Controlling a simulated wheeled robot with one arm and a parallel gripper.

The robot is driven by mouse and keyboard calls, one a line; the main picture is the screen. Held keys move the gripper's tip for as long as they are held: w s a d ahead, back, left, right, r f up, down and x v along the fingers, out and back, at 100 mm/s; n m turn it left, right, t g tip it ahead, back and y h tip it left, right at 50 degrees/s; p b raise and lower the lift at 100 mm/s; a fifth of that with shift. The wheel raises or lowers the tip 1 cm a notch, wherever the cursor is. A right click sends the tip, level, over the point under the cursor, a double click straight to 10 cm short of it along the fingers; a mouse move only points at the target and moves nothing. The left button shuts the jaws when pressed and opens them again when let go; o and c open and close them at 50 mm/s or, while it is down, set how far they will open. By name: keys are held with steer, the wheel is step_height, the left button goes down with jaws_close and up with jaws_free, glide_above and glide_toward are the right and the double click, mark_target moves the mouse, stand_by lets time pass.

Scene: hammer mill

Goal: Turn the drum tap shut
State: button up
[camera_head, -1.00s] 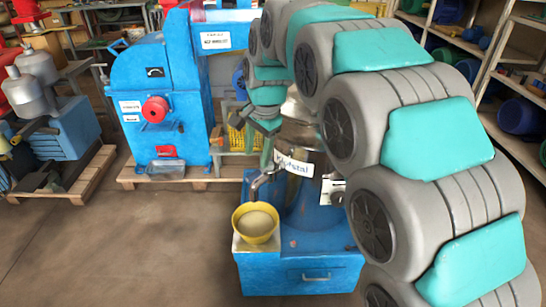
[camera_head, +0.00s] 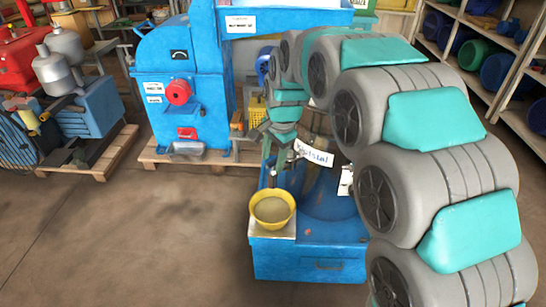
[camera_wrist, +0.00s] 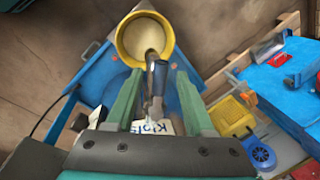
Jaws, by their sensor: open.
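The drum with a white label (camera_head: 314,153) stands on a blue base (camera_head: 310,262), largely hidden by my arm in the head view. Its tap (camera_head: 272,178) points down over a yellow bowl (camera_head: 272,221) holding something greyish-beige. In the wrist view the tap's dark upright handle (camera_wrist: 159,78) stands between the two green fingers of my gripper (camera_wrist: 158,84). My gripper is open, with a gap visible on both sides of the handle. The bowl (camera_wrist: 122,40) shows beyond the fingertips. Whether anything is flowing from the spout is unclear.
A blue mill (camera_head: 185,85) stands on a pallet (camera_head: 150,158) at the back left. A yellow basket (camera_wrist: 230,115) lies to the right in the wrist view. Shelves (camera_head: 515,115) line the right side. The floor at the left front is clear.

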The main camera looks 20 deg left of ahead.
jaws_close()
stand_by(1.3)
